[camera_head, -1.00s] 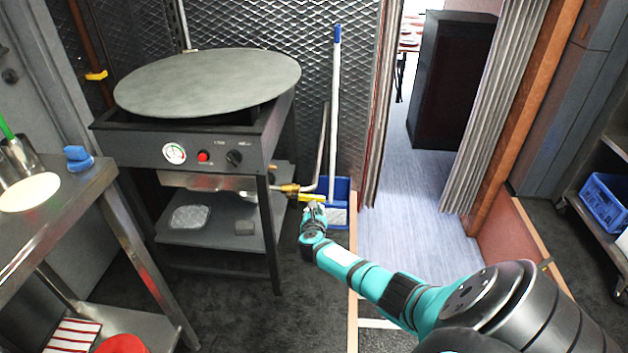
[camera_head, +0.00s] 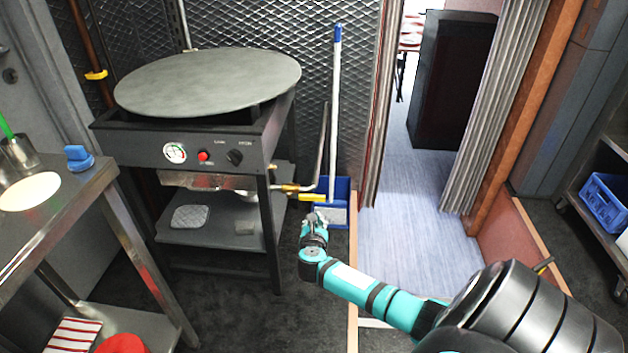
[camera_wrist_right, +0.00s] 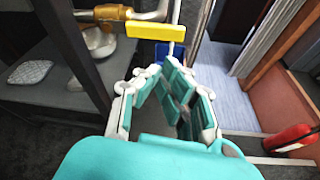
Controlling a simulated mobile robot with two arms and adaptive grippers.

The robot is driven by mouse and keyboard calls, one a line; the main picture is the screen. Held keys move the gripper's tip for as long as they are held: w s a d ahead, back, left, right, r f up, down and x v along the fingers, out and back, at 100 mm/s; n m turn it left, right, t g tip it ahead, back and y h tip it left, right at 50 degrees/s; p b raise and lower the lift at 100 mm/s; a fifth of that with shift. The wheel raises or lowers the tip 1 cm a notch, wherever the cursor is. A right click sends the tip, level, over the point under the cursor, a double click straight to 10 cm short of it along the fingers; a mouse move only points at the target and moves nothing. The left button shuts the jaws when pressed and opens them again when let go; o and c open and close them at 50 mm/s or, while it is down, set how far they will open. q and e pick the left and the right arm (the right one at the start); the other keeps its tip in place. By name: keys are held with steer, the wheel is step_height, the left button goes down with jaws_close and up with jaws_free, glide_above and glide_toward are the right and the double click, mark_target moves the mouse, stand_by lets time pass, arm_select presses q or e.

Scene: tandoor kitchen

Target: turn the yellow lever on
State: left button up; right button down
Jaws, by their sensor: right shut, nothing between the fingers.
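The yellow lever (camera_head: 312,197) sits on a brass valve (camera_head: 288,188) on the gas pipe, at the right side of the black griddle stand. In the right wrist view the yellow lever (camera_wrist_right: 148,32) lies roughly level, extending right from below the brass fitting (camera_wrist_right: 110,13). My right gripper (camera_head: 313,218) is just below the lever in the head view. In the wrist view the right gripper (camera_wrist_right: 160,72) has its fingertips drawn together, empty, a little short of the lever with a visible gap. My left gripper is not in view.
A large round griddle (camera_head: 208,80) tops the stand. A blue dustpan (camera_head: 342,190) and a white-handled broom (camera_head: 334,110) stand behind the lever. A steel table (camera_head: 80,200) is at the left. Open floor lies in the doorway.

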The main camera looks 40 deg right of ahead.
steer(key=shift+v, duration=2.1)
steer(key=s+a+f+m+g+y, duration=0.3)
steer(key=s+a+f+m, duration=0.45)
steer(key=s+f, duration=0.35)
steer(key=s+a+f+m+g+y, duration=0.35)
steer(key=s+a+f+m, duration=0.4)
steer(key=f, duration=0.65)
steer(key=s+a+f+m+g+y, duration=0.1)
steer(key=s+a+f+m+y, duration=0.15)
steer(key=s+a+m, duration=0.35)
steer(key=s+a+f+m+g+y, duration=0.1)
steer(key=s+a+f, duration=0.2)
steer(key=s+a, duration=0.35)
arm_select(q)
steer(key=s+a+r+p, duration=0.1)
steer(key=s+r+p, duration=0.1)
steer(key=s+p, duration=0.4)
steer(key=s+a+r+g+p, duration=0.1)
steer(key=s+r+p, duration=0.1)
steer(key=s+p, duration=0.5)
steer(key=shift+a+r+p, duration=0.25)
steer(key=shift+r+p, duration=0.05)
steer(key=shift+p, duration=0.3)
arm_select(e)
steer(key=s+d+r, duration=0.2)
steer(key=s, duration=0.5)
steer(key=s+d+r, duration=0.2)
steer(key=s, duration=0.5)
steer(key=shift+d, duration=0.15)
